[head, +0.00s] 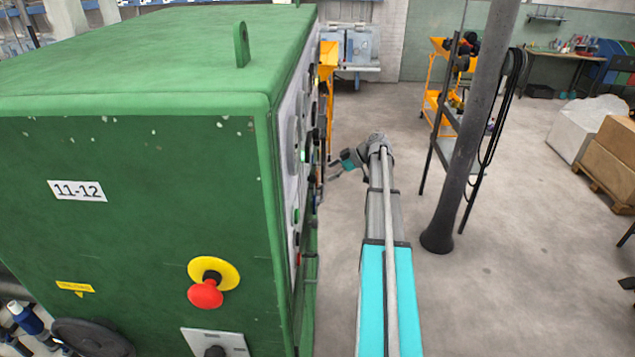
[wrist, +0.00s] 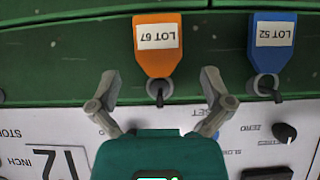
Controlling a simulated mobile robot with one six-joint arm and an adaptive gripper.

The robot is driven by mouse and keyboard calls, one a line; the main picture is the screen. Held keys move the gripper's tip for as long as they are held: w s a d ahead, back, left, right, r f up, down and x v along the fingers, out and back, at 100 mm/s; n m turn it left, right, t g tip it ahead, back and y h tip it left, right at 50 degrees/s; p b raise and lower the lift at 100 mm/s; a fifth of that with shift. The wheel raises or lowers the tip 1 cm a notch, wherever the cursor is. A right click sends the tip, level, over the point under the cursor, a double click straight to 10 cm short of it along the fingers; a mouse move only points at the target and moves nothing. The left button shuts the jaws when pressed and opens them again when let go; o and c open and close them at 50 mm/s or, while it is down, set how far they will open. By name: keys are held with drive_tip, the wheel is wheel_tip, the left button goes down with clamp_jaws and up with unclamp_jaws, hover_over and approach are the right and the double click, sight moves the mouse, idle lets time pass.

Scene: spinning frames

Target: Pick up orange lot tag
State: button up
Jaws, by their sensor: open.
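The orange lot tag (wrist: 158,47) shows in the wrist view at the upper middle, with a white label reading LOT 67, upside down. It hangs by a ring around a dark peg (wrist: 160,92) on the panel. My gripper (wrist: 158,82) is open, one finger on each side of the peg and the tag's ring end, with a visible gap on both sides. In the head view my gripper (head: 334,172) is beside the front panel of the green machine (head: 190,75). I cannot make out the orange tag clearly there.
A blue tag (wrist: 273,38) marked LOT 52 hangs on a peg to the right in the wrist view. Knobs (wrist: 284,132) sit on the white panel (wrist: 35,122). In the head view a dark column (head: 470,130) stands right of my arm, with clear floor between.

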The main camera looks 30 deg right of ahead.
sight(317, 172)
drive_tip(key=shift+w+a, duration=0.1)
idle(0.3)
drive_tip(key=shift+b+x, duration=1.25)
drive_tip(key=shift+x, duration=1.35)
drive_tip(key=shift+w+r, duration=0.1)
drive_tip(key=shift+r, duration=0.05)
drive_tip(key=c, duration=0.9)
drive_tip(key=shift+r, duration=0.2)
drive_tip(key=shift+r+p, duration=0.8)
drive_tip(key=shift+p, duration=0.2)
drive_tip(key=s+d, duration=1)
drive_tip(key=d, duration=0.4)
drive_tip(key=shift+s+d+f, duration=0.25)
drive_tip(key=shift+s+d, duration=0.05)
drive_tip(key=shift+s, duration=0.1)
